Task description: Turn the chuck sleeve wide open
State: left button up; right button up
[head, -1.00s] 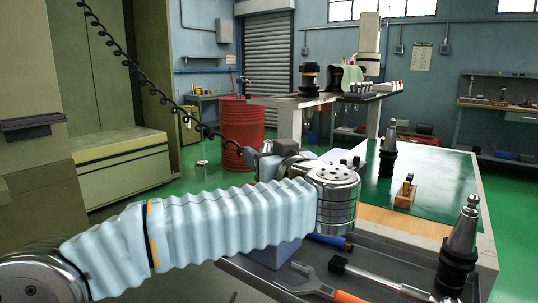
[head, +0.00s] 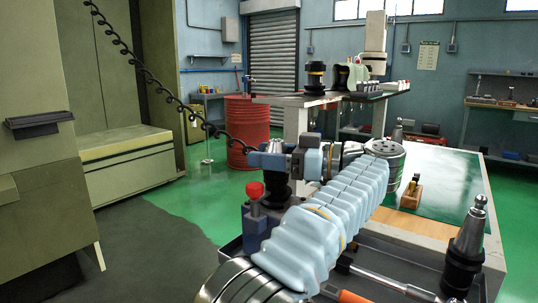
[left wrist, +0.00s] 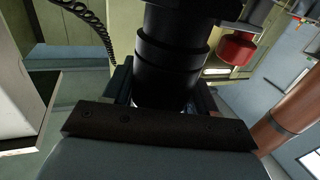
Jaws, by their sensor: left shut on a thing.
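The chuck (head: 276,187) is a dark upright cylinder with a silver top, standing on the cart at the centre of the head view. My left gripper (head: 276,160) reaches it from the right and is shut around its upper part. In the left wrist view the chuck (left wrist: 172,50) is a black stepped cylinder between the fingers of my left gripper (left wrist: 162,98). The gripper's dark bar hides its near end. I cannot make out any sleeve marks or how far the sleeve is turned. My right gripper is not in view.
A red knob (head: 255,190) on a dark-blue block stands close to the chuck; it also shows in the left wrist view (left wrist: 237,47). A tapered toolholder (head: 465,245) stands at the cart's right. A wooden block (head: 411,196) rests on the green-topped table. A coiled cord (head: 165,90) hangs behind.

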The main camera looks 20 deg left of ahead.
pick_arm(q)
jog(key=shift+s+n+g, duration=0.1)
jog(key=shift+n+g, duration=0.6)
jog(key=shift+g, duration=0.4)
jog(key=o, duration=1)
jog(key=shift+a, duration=0.1)
